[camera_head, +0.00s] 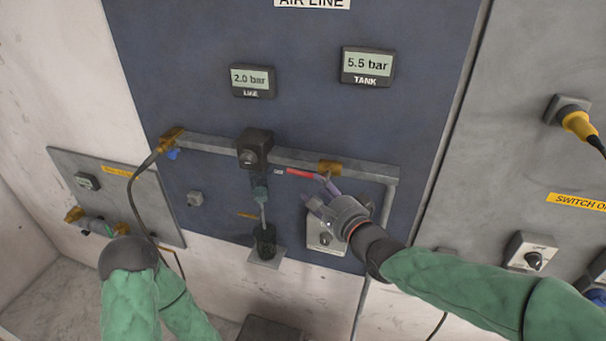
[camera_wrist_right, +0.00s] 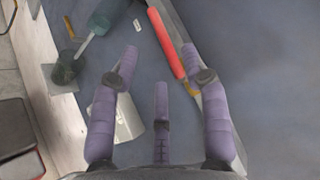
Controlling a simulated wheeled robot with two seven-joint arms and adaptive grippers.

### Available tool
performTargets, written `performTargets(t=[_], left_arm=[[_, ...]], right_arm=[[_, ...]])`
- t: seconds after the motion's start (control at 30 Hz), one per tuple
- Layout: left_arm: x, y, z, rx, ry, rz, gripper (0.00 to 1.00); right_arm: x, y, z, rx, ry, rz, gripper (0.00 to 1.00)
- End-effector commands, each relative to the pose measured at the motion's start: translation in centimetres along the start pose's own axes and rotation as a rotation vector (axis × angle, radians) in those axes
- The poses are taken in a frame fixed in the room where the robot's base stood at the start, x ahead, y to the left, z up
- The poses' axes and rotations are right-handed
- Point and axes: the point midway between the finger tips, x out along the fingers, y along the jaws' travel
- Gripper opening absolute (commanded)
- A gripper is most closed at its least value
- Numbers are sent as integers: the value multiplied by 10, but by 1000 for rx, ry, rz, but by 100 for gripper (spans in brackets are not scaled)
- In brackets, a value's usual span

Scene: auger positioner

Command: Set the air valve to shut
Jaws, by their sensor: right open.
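The air valve is a brass body (camera_head: 330,167) on the grey pipe of the blue air line panel. Its red lever (camera_head: 301,173) points left from the body, roughly along the pipe and just below it. In the right wrist view the red lever (camera_wrist_right: 166,43) lies between the tips of the two outer fingers, at the top. My right gripper (camera_head: 318,197) is open, with purple fingers just below the lever; I cannot tell whether any finger touches it. My left arm comes in at the lower left, and its gripper does not show.
The line gauge (camera_head: 252,80) reads 2.0 bar and the tank gauge (camera_head: 367,66) reads 5.5 bar. A black regulator (camera_head: 254,149) sits on the pipe left of the lever. A grey plate with a knob (camera_head: 325,239) is below my right gripper. A black cable hangs at the left.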

Motion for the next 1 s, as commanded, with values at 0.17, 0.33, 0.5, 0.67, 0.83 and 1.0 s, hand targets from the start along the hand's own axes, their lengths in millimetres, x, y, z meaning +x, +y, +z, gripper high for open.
performTargets(t=[0.17,0.33,0.5,0.67,0.83,1.0], left_arm=[[-4,1,0,0,0,0,37],[-6,2,0,0,0,0,37],[-8,3,0,0,0,0,37],[-9,3,0,0,0,0,37],[-9,3,0,0,0,0,37],[-9,3,0,0,0,0,37]], right_arm=[[29,1,0,0,0,3,46],[54,1,0,0,0,4,46],[72,1,0,-1,0,3,46],[82,1,0,-1,0,2,46],[84,1,0,-1,0,1,46],[84,1,0,-1,0,1,46]])
